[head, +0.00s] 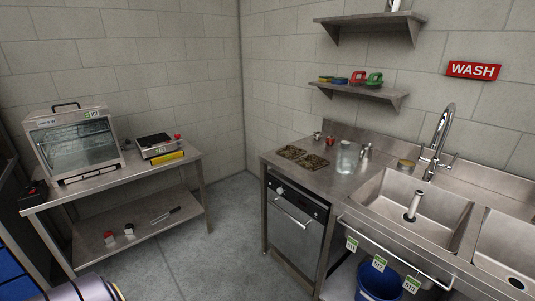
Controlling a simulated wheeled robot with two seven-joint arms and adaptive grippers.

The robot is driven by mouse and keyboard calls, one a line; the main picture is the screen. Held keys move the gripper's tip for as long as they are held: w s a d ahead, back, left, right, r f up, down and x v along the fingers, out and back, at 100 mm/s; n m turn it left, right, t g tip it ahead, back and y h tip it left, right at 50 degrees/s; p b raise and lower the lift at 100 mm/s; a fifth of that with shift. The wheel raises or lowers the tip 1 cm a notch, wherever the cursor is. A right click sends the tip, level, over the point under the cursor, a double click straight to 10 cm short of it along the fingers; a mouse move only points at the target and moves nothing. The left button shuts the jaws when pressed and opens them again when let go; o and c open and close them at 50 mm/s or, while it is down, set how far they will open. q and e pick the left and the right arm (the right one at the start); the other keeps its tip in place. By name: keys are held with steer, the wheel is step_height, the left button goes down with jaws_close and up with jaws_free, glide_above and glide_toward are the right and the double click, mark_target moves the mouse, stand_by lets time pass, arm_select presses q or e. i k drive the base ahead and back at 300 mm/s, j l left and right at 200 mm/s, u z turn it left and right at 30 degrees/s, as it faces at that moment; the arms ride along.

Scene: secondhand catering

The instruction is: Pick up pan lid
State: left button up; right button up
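I cannot pick out a pan lid for certain in the head view. The small round tin-like item (406,164) by the sink has a flat top, but it is too small to tell what it is. Neither of my grippers shows. A dark rounded part at the bottom left edge looks like a piece of my own body.
A steel table (112,180) at left holds a glass-fronted cabinet (80,143) and a scale-like device (158,145). The steel counter (325,183) at right holds two dark grids, a clear jar (347,158) and a sink (400,205). Grey floor (215,235) lies clear between them.

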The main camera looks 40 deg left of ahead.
mark_target(290, 152)
steer(key=u, duration=0.95)
